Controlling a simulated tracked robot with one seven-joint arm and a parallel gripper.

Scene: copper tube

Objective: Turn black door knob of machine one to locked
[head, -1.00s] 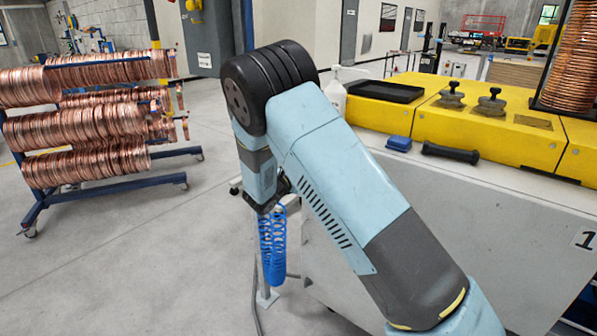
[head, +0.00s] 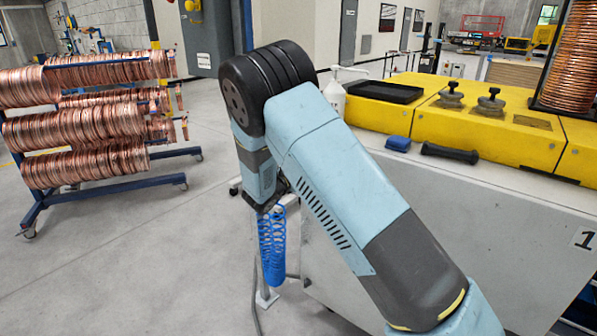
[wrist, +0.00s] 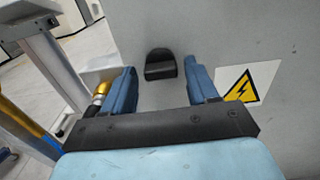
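The black door knob (wrist: 160,64) sits on the grey side panel of machine one (wrist: 235,35) in the wrist view. My gripper (wrist: 162,85) is open, with its two blue fingers apart. The knob shows between and beyond the fingertips, and I see no contact. Whether the knob is turned to locked I cannot tell. In the head view machine one (head: 420,215) stands at the right with a "1" label. My arm hides the knob and the gripper there.
A yellow and black warning sign (wrist: 243,88) is on the panel right of the knob. A blue coiled hose (head: 272,250) hangs beside the machine. A rack of copper coils (head: 85,125) stands at the left, with clear floor between.

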